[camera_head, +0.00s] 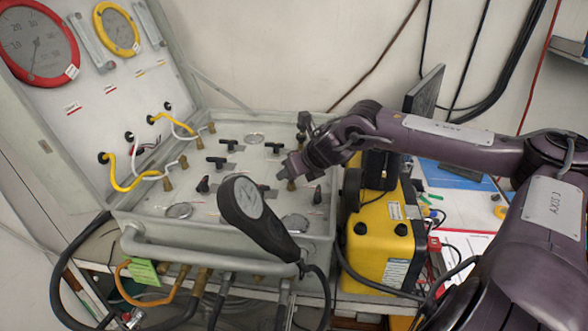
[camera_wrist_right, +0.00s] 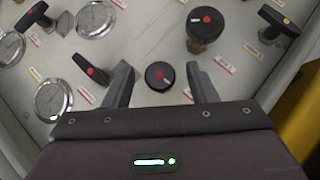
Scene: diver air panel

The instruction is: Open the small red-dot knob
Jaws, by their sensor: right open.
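The small red-dot knob (camera_wrist_right: 160,76) is round and black, with a red dot and a pale mark on its rim. It sits on the grey panel between the two fingers of my right gripper (camera_wrist_right: 157,82) in the right wrist view. The fingers are spread, with a visible gap on each side of the knob. In the head view my right gripper (camera_head: 289,167) is over the right part of the panel, and I cannot pick out the knob there for certain. My left gripper is not in view.
A larger red-dot knob (camera_wrist_right: 207,20) on a brass base stands close by. A black handheld device (camera_head: 252,215) rises at the panel's front. A yellow case (camera_head: 385,245) stands at the right.

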